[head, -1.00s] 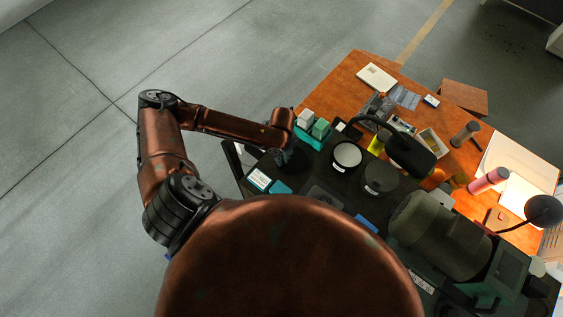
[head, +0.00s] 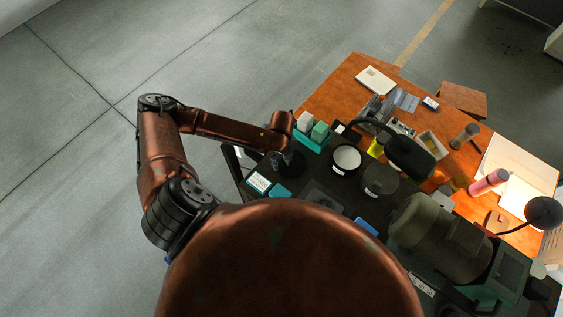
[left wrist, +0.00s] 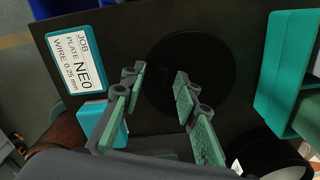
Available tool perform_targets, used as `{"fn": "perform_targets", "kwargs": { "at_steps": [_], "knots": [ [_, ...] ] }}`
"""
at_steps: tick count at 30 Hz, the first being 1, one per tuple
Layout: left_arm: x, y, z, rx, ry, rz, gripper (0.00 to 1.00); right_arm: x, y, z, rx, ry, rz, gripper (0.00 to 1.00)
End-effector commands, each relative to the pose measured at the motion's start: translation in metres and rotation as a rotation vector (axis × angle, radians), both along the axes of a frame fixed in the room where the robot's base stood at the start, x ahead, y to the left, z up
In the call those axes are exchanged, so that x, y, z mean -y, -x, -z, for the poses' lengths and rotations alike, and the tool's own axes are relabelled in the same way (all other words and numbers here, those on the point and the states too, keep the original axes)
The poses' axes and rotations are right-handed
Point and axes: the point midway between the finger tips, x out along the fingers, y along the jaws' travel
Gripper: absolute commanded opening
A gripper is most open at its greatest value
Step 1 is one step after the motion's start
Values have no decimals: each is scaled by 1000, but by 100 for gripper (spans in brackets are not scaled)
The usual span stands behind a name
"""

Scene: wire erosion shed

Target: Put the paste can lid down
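A black round disc, which looks like the paste can lid (left wrist: 205,75), lies flat on the dark mat in the left wrist view. In the head view the lid (head: 296,168) is partly hidden below my left gripper (head: 287,158). My left gripper (left wrist: 158,86) is open, with a clear gap between its fingers. The right finger overlaps the lid in the picture; I cannot tell whether it touches. A black can with a white top (head: 347,157) stands to the right of the lid. My right gripper does not show.
A teal holder with blocks (head: 312,138) stands behind the lid. A white job label card (head: 259,181) and a teal block (head: 281,190) lie in front. A dark can (head: 380,179), a lamp (head: 410,155) and a large dark cylinder (head: 440,237) stand to the right.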

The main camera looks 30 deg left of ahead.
Motion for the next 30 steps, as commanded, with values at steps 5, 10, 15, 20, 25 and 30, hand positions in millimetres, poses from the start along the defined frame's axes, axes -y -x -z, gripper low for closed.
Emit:
{"fn": "perform_targets", "kwargs": {
  "at_steps": [5,10,15,20,25,30],
  "knots": [
    [-1,-2,-20,5,-1,0,28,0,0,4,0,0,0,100],
    [0,-2,-56,7,0,1,28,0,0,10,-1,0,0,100],
    [-1,-1,-90,4,-1,0,28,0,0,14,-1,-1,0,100],
    [-1,-1,-112,3,-1,-1,28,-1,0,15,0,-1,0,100],
    [0,0,-121,1,0,0,28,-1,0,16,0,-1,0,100],
    [0,0,-122,0,0,0,28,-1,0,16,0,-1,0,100]
  ]
}}
